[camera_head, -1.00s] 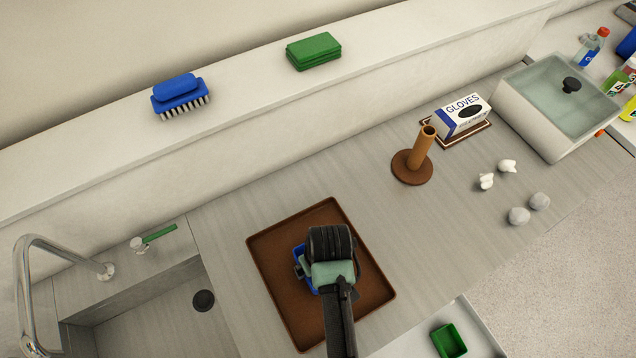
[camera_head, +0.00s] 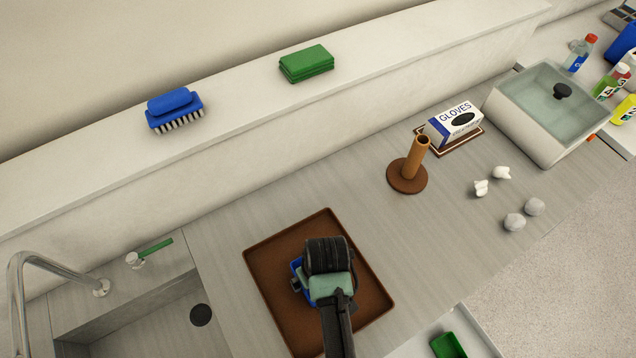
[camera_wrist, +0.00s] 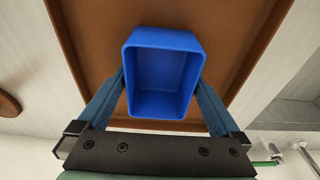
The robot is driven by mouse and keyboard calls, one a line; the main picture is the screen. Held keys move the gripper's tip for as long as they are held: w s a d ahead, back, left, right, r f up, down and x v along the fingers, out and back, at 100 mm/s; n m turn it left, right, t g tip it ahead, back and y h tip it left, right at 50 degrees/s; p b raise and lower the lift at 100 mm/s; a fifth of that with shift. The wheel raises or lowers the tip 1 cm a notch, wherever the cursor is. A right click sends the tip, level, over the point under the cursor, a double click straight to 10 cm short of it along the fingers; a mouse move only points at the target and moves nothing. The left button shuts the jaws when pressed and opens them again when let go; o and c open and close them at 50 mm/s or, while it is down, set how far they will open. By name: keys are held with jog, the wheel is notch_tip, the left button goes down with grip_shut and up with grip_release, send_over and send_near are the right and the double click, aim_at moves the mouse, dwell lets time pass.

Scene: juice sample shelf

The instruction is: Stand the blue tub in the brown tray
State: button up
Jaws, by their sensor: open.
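The blue tub (camera_wrist: 162,75) stands in the brown tray (camera_wrist: 88,45), its open mouth facing the wrist camera and its inside empty. In the head view the tub (camera_head: 296,270) is mostly hidden under my gripper and wrist, with only its left edge showing. The brown tray (camera_head: 272,287) lies flat on the grey counter. My gripper (camera_wrist: 162,85) is open, with one finger on each side of the tub, close to its walls. I cannot tell whether the fingers touch the walls.
A sink (camera_head: 150,325) with a tap (camera_head: 60,262) is left of the tray. A brown peg stand (camera_head: 408,176), a glove box (camera_head: 455,124), white and grey lumps (camera_head: 514,222) and a lidded container (camera_head: 545,112) are to the right. A green tub (camera_head: 448,345) is at the bottom.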

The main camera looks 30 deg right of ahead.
notch_tip(320, 180, up, 11)
jog(key=s, duration=0.1)
jog(key=shift+s, duration=0.35)
jog(key=shift+f, duration=0.1)
jog(key=w+a+r+t+h, duration=0.1)
jog(key=w+r+t, duration=0.4)
jog(key=r, duration=0.5)
jog(key=w+r+t+h, duration=0.1)
jog(key=w+r+t, duration=0.2)
jog(key=w+r, duration=0.6)
jog(key=w+a+r+t, duration=0.1)
jog(key=w+r+t, duration=0.35)
jog(key=r, duration=0.65)
jog(key=a+r+t, duration=0.4)
jog(key=r+t, duration=0.2)
jog(key=r, duration=1)
jog(key=s+a+r+t, duration=0.2)
jog(key=s+r, duration=0.3)
jog(key=r, duration=0.4)
jog(key=s+a+r+t+y, duration=0.1)
jog(key=s+a+r+t, duration=0.2)
jog(key=r, duration=0.6)
jog(key=s+t, duration=0.2)
jog(key=s, duration=0.1)
jog(key=shift+s+y, duration=0.25)
jog(key=shift+y, duration=0.05)
